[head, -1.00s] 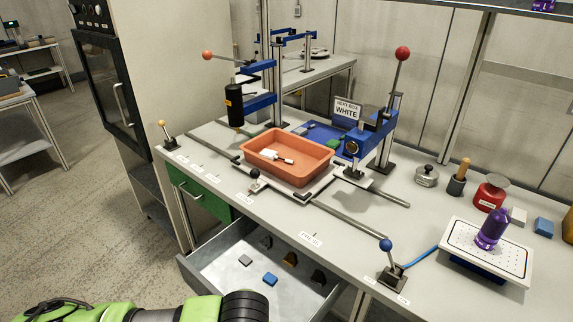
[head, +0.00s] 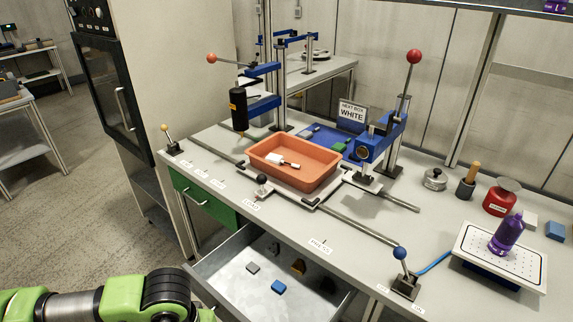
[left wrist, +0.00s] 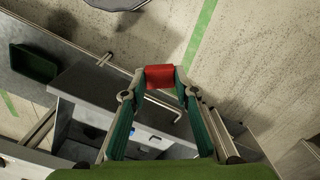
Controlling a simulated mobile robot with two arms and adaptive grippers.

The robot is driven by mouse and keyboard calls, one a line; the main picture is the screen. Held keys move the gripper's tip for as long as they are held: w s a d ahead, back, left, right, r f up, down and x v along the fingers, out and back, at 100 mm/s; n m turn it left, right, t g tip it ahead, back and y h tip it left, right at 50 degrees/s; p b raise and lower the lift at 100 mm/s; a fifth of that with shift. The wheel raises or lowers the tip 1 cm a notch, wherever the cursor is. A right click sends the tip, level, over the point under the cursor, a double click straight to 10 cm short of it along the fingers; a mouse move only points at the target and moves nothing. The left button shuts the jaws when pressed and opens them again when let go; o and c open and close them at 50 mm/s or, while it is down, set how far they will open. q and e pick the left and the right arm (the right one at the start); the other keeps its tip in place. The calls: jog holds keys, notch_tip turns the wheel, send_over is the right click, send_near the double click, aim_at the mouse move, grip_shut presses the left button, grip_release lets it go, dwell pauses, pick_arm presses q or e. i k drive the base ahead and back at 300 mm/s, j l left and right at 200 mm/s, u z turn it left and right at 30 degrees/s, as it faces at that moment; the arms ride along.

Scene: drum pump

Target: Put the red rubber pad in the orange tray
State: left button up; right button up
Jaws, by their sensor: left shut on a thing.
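The red rubber pad (left wrist: 160,77) is held between the fingertips of my left gripper (left wrist: 160,80) in the left wrist view. The floor and the open drawer appear beyond and below it in that view. In the head view my green left arm shows at the lower left, but its gripper and the pad are out of frame. My right gripper is in neither view.
The drawer (head: 237,283) below the bench stands open, holding a blue block (head: 278,287), a grey block (head: 253,267) and a brown one (head: 298,266). A black cylinder (head: 238,109) on a blue press stands left of the tray. A ball-topped lever (head: 400,255) stands at the front edge.

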aim_at(316, 170)
jog(key=i+j, duration=0.2)
jog(key=j, duration=0.2)
jog(key=i+j, duration=0.2)
jog(key=j, duration=0.2)
jog(key=i+j, duration=0.2)
jog(key=j, duration=0.2)
jog(key=i+j, duration=0.2)
jog(key=j, duration=0.2)
jog(key=i+j, duration=0.2)
jog(key=j, duration=0.2)
jog(key=i+j+z, duration=0.1)
jog(key=j+z, duration=0.2)
jog(key=z, duration=0.15)
jog(key=i+j+z, duration=0.1)
jog(key=j+z, duration=0.75)
jog(key=l, duration=0.1)
